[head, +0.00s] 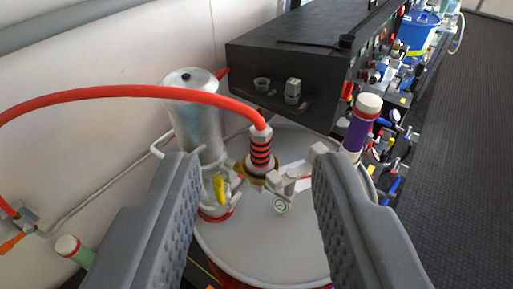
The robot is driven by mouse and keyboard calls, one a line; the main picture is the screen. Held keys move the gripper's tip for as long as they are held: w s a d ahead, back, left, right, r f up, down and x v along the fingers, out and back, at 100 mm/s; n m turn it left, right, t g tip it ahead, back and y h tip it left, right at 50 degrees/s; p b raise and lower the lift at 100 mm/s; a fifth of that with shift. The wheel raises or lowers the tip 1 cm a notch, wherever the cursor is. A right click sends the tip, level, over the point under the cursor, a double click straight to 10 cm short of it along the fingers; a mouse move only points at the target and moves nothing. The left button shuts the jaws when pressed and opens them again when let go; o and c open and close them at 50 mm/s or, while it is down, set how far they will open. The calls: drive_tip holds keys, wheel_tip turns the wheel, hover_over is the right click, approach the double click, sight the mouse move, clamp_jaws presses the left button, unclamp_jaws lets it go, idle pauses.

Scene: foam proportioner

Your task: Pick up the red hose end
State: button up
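The red hose (130,92) arcs in from the left edge and comes down to its end (260,149), a fitting with a pale collar and red and black bands. The hose end stands upright on a brass-coloured ring (257,172) above the grey drum lid (270,245). My gripper (255,165) is open, with one dark ridged finger on each side of the picture's lower half. The hose end lies between the fingers in the picture, beyond them and not visibly touched. How far ahead it is I cannot tell exactly.
A silver cylinder (195,115) stands behind left. A black box (300,55) is at the back. A purple tube with a pale cap (361,125) stands right of the hose end. Small valves and a gauge (281,206) sit beside the fitting. Dark floor (460,160) is clear at right.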

sight(259, 148)
drive_tip(key=o, duration=0.4)
drive_tip(key=shift+w, duration=0.1)
drive_tip(key=shift+c, duration=0.2)
drive_tip(key=shift+w+d+f+m+g+h+p, duration=0.1)
drive_tip(key=shift+w+f+m+g+h+p, duration=0.25)
drive_tip(key=shift+w+f+p, duration=2.6)
drive_tip(key=shift+w+a+f+m+g+h+p, duration=0.1)
drive_tip(key=shift+w+f+m+g+h+p, duration=0.25)
drive_tip(key=shift+w+f+p, duration=2.6)
drive_tip(key=shift+w+d+f+m+g+h+p, duration=0.2)
drive_tip(key=shift+w+f+p, duration=1.1)
drive_tip(key=shift+w+f, duration=3.25)
drive_tip(key=shift+p+x, duration=1.1)
drive_tip(key=shift+x, duration=1.55)
